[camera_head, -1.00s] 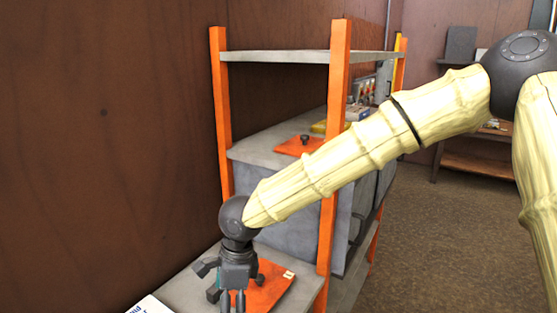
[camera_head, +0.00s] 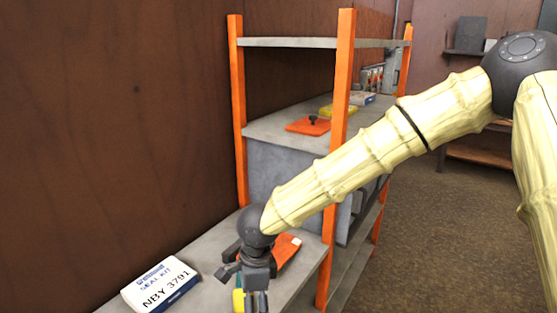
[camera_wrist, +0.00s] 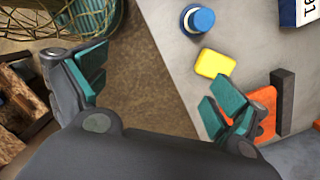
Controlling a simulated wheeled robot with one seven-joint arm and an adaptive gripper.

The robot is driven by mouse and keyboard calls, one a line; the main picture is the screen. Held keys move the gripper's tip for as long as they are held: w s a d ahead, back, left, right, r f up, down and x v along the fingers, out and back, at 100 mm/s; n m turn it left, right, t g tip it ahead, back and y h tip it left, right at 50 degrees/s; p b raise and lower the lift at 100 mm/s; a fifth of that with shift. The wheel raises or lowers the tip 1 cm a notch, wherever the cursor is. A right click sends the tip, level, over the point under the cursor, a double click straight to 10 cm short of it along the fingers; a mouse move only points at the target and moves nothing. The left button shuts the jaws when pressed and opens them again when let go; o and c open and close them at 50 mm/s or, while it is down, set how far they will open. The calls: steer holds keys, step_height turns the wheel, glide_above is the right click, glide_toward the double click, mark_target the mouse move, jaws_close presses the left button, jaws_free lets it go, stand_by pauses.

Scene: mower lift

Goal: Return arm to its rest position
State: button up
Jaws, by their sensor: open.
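My arm reaches from the right across the head view, with my gripper (camera_head: 252,298) low in front of the lower grey shelf, pointing down. In the wrist view my gripper (camera_wrist: 158,88) is open, its teal-padded fingers wide apart with nothing between them but the view of the floor and shelf edge. The right finger appears over or near an orange plate (camera_wrist: 264,106); I cannot tell whether they touch. In the head view this orange plate (camera_head: 287,250) is partly hidden behind my wrist.
A white and blue seal kit box (camera_head: 160,287) lies on the lower shelf (camera_head: 208,253). A yellow block (camera_wrist: 214,63) and a blue round object (camera_wrist: 197,19) are near my gripper. An orange post (camera_head: 341,120) stands close behind my forearm. Brown floor (camera_head: 450,220) lies open at right.

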steer(key=s+d+f+n+t+h+b, duration=0.1)
steer(key=s+d+f+n+b, duration=0.1)
steer(key=d+f, duration=0.6)
steer(key=s+d+f+n+t+h+b, duration=0.1)
steer(key=s+d+f+n+b, duration=0.3)
steer(key=f, duration=0.9)
steer(key=s+d+f+n+h, duration=0.1)
steer(key=d+f, duration=0.6)
steer(key=f, duration=0.3)
steer(key=s+d+f+n+b, duration=0.3)
steer(key=s+f, duration=0.4)
steer(key=s, duration=0.3)
steer(key=s+d+f+n+g+y+b, duration=0.1)
steer(key=s+d+f+n+b, duration=0.2)
steer(key=s+d+f, duration=0.4)
steer(key=s+n, duration=0.1)
steer(key=s, duration=0.2)
steer(key=shift+d+f+n+g+y, duration=0.15)
steer(key=shift+f+n+g+y, duration=0.15)
steer(key=shift+f+n, duration=0.1)
steer(key=shift+w, duration=0.1)
